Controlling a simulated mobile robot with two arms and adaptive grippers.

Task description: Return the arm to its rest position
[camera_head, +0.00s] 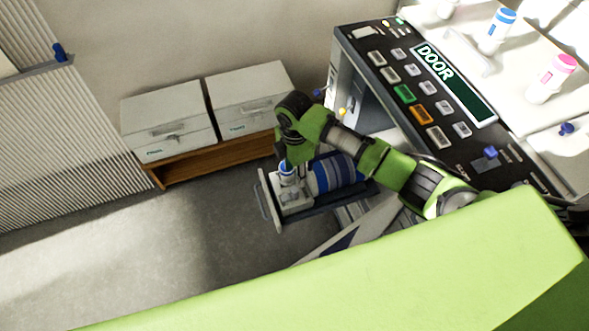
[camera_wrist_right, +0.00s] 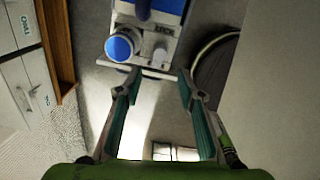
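My right arm comes in from the right of the head view and bends down at its end. The right gripper (camera_head: 284,158) is beside the blue-capped white bottle (camera_head: 288,178) at the end of a pulled-out tray (camera_head: 264,203). In the right wrist view the right gripper (camera_wrist_right: 160,80) has its two fingers spread with nothing between them. The blue cap (camera_wrist_right: 120,47) shows beyond the fingertips, on the tray's end. In the head view the fingertips are too small and covered to make out. My left gripper is in neither view.
A blue-striped roll (camera_head: 335,174) lies in the tray. A black control panel (camera_head: 420,80) marked DOOR stands right of the arm. Two white boxes (camera_head: 165,115) sit on a wooden shelf (camera_head: 190,168) at left. The floor (camera_head: 180,240) in front is clear.

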